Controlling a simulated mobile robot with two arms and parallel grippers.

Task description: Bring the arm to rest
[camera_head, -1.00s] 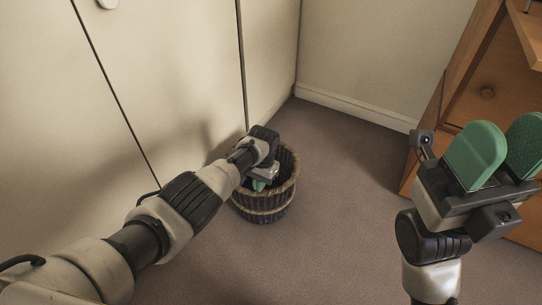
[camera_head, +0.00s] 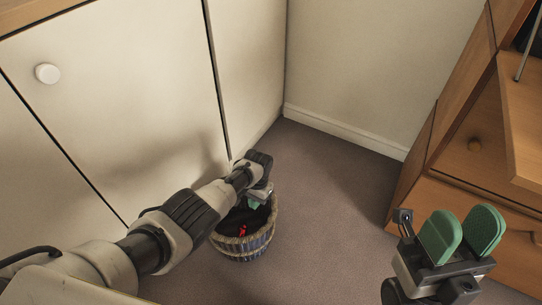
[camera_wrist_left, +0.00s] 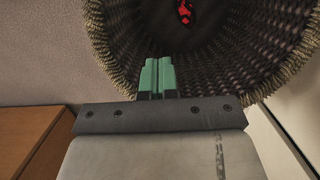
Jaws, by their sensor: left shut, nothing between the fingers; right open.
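My left gripper (camera_head: 257,201) is above the rim of a woven basket (camera_head: 250,247) on the floor. In the left wrist view its green fingers (camera_wrist_left: 157,76) are shut together with nothing between them, and the basket's rim (camera_wrist_left: 97,35) curves around the view ahead of them. A small red thing (camera_head: 242,230) lies inside the dark basket; it also shows in the left wrist view (camera_wrist_left: 185,12), its shape unclear. My right gripper (camera_head: 461,237) is at the lower right, its two green pads apart, with nothing between them.
A pale cupboard (camera_head: 120,100) with a white knob (camera_head: 47,73) stands along the left, close to my left arm. A wooden bureau (camera_head: 470,150) stands at the right, behind my right gripper. Brown carpet (camera_head: 325,200) is clear between the basket and the bureau.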

